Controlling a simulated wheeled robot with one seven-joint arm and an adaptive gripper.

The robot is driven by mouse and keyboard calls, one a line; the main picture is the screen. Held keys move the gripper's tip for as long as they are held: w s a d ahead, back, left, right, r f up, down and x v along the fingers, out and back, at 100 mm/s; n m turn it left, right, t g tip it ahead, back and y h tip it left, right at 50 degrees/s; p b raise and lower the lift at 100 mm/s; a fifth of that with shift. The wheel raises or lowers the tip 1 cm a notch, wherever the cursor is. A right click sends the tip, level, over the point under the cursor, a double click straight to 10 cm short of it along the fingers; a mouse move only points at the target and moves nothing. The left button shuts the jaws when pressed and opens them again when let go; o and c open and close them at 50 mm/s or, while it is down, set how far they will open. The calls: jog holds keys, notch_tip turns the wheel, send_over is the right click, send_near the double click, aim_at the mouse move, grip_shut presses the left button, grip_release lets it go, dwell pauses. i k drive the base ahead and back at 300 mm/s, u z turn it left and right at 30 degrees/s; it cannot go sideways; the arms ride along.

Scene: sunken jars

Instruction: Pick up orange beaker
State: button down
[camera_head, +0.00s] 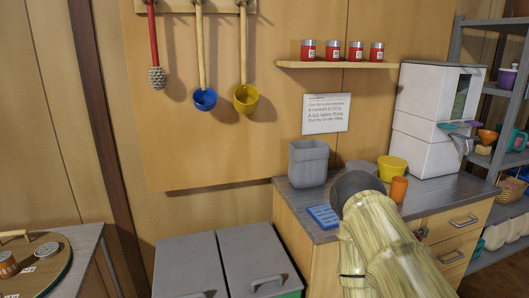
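A small orange beaker (398,189) stands on the dark grey counter top (294,194), just right of my arm, with its lower left side close to the arm's outline. My arm reaches up from the bottom over the counter and covers part of it. The fingers of my gripper do not show. Whether they touch anything cannot be seen.
A white machine (434,120) stands at the right. A wall shelf (338,65) holds several red jars.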

aim_at(399, 184)
jog(key=u, duration=0.3)
jog(key=k, duration=0.35)
jog(key=u, duration=0.05)
jog(key=i, duration=1.15)
jog(key=z, duration=1.1)
